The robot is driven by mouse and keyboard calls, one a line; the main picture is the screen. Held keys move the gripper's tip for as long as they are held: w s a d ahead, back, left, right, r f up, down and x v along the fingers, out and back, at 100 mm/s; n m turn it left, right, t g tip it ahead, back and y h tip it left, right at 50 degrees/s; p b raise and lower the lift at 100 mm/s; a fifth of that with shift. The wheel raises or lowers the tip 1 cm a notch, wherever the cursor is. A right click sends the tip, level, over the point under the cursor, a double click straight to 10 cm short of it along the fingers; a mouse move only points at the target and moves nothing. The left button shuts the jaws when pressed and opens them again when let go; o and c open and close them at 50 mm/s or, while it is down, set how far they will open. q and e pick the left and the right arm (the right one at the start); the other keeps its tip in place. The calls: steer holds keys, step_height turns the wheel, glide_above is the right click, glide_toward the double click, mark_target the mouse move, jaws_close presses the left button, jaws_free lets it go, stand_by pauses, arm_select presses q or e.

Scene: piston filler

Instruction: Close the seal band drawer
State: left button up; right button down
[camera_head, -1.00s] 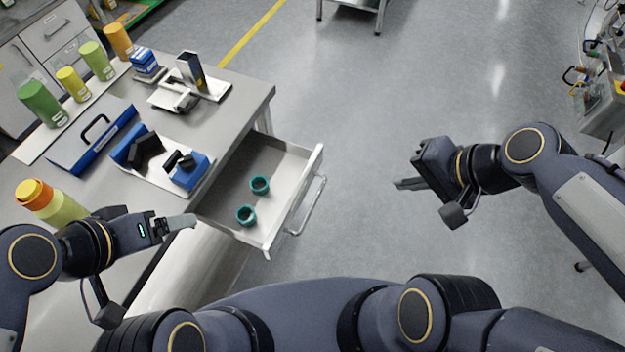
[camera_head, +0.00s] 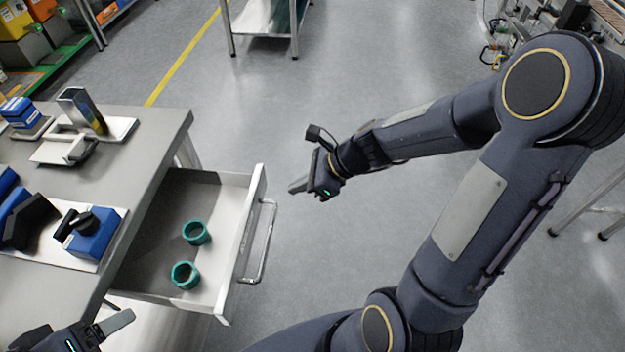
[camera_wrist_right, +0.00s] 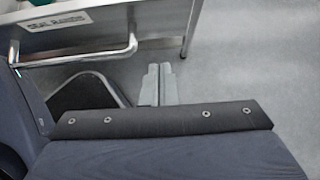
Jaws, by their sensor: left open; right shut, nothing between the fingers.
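The seal band drawer (camera_head: 240,235) is pulled out of the grey bench. Two teal seal bands lie in it, one (camera_head: 196,232) behind the other (camera_head: 185,274). Its metal bar handle (camera_head: 265,243) is on the right-hand front face. In the right wrist view the drawer front (camera_wrist_right: 95,25) carries a label reading seal bands, with the handle (camera_wrist_right: 130,46) below it. My right gripper (camera_head: 298,187) is shut and empty, to the right of the handle and apart from it; its fingers (camera_wrist_right: 158,84) also show. My left gripper (camera_head: 125,322) is open at the lower left, beside the bench.
On the bench (camera_head: 160,135) stand a metal fixture (camera_head: 82,112) and blue blocks (camera_head: 92,235) on a plate. A wheelless metal stand (camera_head: 265,22) is at the back.

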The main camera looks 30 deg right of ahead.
steer(key=shift+w+a+f, duration=0.25)
steer(key=shift+w+a, duration=0.3)
steer(key=shift+a, duration=0.25)
steer(key=shift+w+a+f, duration=0.3)
steer(key=shift+w+a, duration=0.2)
steer(key=shift+a, duration=0.25)
steer(key=shift+w+a+f, duration=0.25)
steer(key=shift+w+a, duration=0.3)
steer(key=shift+a, duration=0.25)
steer(key=shift+a, duration=0.1)
steer(key=p, duration=0.4)
glide_toward(189, 190)
steer(key=shift+a+f, duration=0.2)
steer(key=shift+f, duration=0.7)
steer(key=w+a+p, duration=0.1)
steer(key=a, duration=0.1)
steer(key=w+a+p, duration=0.1)
steer(key=w+a, duration=0.1)
steer(key=shift+w+a+f, duration=0.15)
steer(key=shift+a, duration=0.15)
steer(key=shift+w+a, duration=0.3)
steer(key=shift+a, duration=0.2)
steer(key=shift+w, duration=0.1)
